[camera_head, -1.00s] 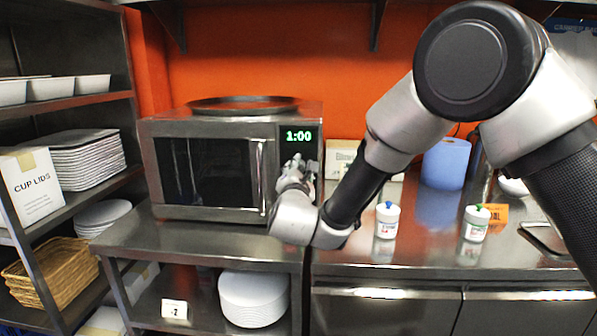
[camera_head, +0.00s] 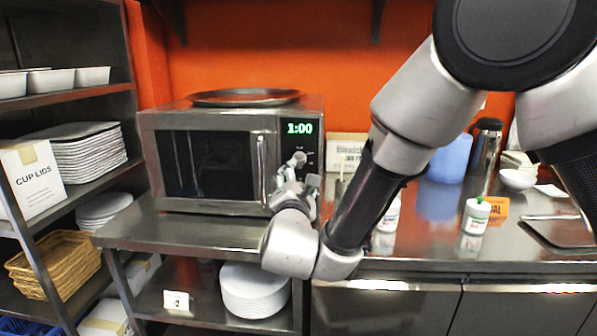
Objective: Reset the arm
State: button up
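My gripper (camera_head: 296,172) is in front of the right side of the microwave (camera_head: 215,158), by its control panel. The fingers are small and partly hidden by my wrist, and I cannot tell whether they are open or shut. I see nothing held in them. My arm reaches down from the upper right, bent at the elbow. The microwave door is closed and its display reads 1:00 in green.
A round metal tray (camera_head: 245,97) lies on the microwave. On the right counter stand a white bottle (camera_head: 475,216), a blue roll (camera_head: 450,160), a flask (camera_head: 485,156) and a bowl (camera_head: 517,180). Another white bottle (camera_head: 389,222) is partly behind my arm. Shelves (camera_head: 92,100) stand left.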

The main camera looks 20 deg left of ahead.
jog(key=shift+v, duration=0.85)
